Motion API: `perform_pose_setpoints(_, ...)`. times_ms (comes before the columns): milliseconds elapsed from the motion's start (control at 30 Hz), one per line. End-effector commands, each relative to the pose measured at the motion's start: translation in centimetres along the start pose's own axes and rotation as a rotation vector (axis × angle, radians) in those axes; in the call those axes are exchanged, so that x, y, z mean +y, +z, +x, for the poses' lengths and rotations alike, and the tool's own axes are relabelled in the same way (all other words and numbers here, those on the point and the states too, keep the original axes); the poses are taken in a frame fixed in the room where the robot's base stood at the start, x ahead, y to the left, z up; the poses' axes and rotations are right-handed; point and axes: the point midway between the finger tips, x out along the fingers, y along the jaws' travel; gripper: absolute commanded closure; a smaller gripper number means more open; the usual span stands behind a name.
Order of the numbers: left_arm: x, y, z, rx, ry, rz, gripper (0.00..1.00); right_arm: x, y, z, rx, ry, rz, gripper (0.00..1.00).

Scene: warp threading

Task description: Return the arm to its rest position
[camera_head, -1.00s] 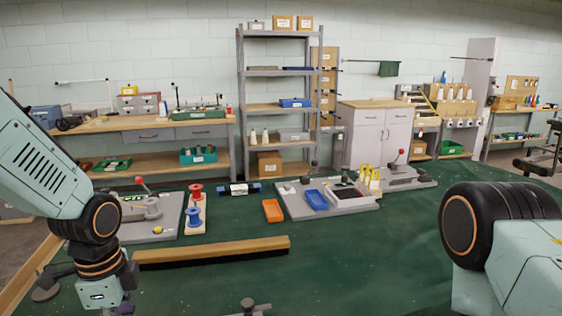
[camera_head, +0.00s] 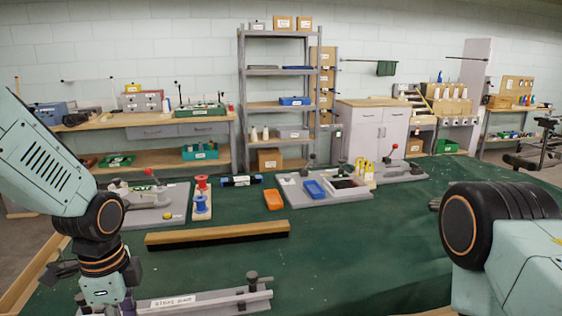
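My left arm (camera_head: 45,165) comes in from the left, bent downward at a black joint. Its wrist (camera_head: 103,290) hangs over the near left of the green table (camera_head: 350,240), and its fingers are below the picture's bottom edge. My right arm (camera_head: 525,265) shows at the right edge with a large black joint (camera_head: 485,220). I cannot make out its gripper. A small dark piece (camera_head: 435,204) shows just left of that joint, too little to identify. Nothing is seen held by either arm.
A grey rail with a white label (camera_head: 215,300) lies near the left wrist. The table's middle right is clear.

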Motion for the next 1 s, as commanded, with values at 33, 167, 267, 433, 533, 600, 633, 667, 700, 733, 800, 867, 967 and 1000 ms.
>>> perform_pose_setpoints(33,-0.5,-0.2,0.0,0.009,-0.02,-0.044,0.6,0.0,0.0,0.0,0.0,0.0,0.0,0.6)
perform_pose_setpoints(167,-2.2,-1.1,0.0,0.058,-0.095,-0.174,0.6,0.0,0.0,0.0,0.0,0.0,0.0,0.6)
perform_pose_setpoints(267,-3.1,-1.9,0.1,0.109,-0.147,-0.284,0.6,0.0,0.0,0.0,0.0,0.0,0.0,0.6)
perform_pose_setpoints(433,-4.0,-3.2,1.0,0.211,-0.226,-0.498,0.6,0.0,0.0,0.1,0.0,0.0,0.0,0.6)
perform_pose_setpoints(533,-3.5,-3.8,3.3,0.275,-0.248,-0.668,0.6,0.0,0.0,0.4,0.0,0.0,0.0,0.6)
perform_pose_setpoints(600,-2.4,-4.1,5.7,0.316,-0.249,-0.796,0.6,0.0,0.0,0.7,0.0,0.0,0.0,0.6)
perform_pose_setpoints(633,-1.8,-4.1,6.8,0.331,-0.248,-0.854,0.6,0.0,0.0,0.9,0.0,0.0,0.0,0.6)
perform_pose_setpoints(667,-1.0,-4.1,8.1,0.342,-0.244,-0.914,0.6,0.0,0.0,1.1,0.0,0.0,0.0,0.6)
perform_pose_setpoints(700,0.1,-3.9,9.9,0.352,-0.237,-0.992,0.6,0.0,0.0,1.3,0.0,0.0,0.0,0.6)
perform_pose_setpoints(733,1.2,-3.7,11.3,0.357,-0.23,-1.05,0.6,0.0,0.0,1.5,0.0,0.0,0.0,0.6)
perform_pose_setpoints(800,4.1,-3.0,14.6,0.353,-0.212,-1.177,0.6,0.0,0.0,2.0,0.0,0.0,0.0,0.6)
perform_pose_setpoints(867,6.9,-2.3,17.1,0.333,-0.195,-1.261,0.6,0.0,0.0,2.4,0.0,0.0,0.0,0.6)
perform_pose_setpoints(967,12.0,-0.8,20.8,0.27,-0.159,-1.355,0.6,0.0,0.0,3.1,0.0,0.0,0.0,0.6)
perform_pose_setpoints(1000,14.0,-0.3,22.0,0.235,-0.142,-1.371,0.6,0.0,0.0,3.3,0.0,0.0,0.0,0.6)
